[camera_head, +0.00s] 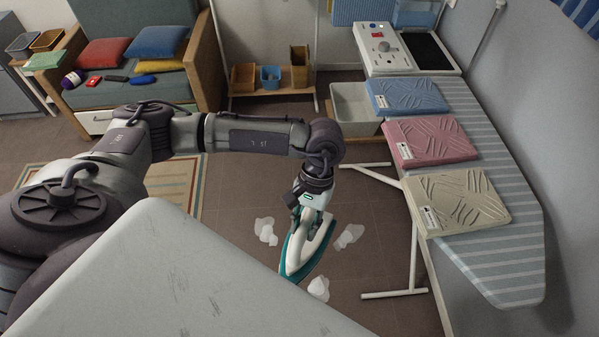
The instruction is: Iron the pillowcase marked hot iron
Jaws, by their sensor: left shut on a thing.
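My left gripper (310,212) is shut on a white and teal iron (306,246), held in the air left of the ironing board with its tip pointing down in the picture. White steam-like puffs surround it. Three folded pillowcases lie in a row on the striped ironing board (510,285): a blue one (412,95) at the back, a pink one (435,140) in the middle, a beige one (465,200) nearest. All show crease lines. Each has a small white label at its left, with marks too small to read. My right gripper is not in view.
A control panel (383,47) with a dial and a dark pad (430,52) sit at the board's far end. A white bin (354,108) stands left of the board. White board legs (413,250) stand on the floor. A sofa (130,85) is back left.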

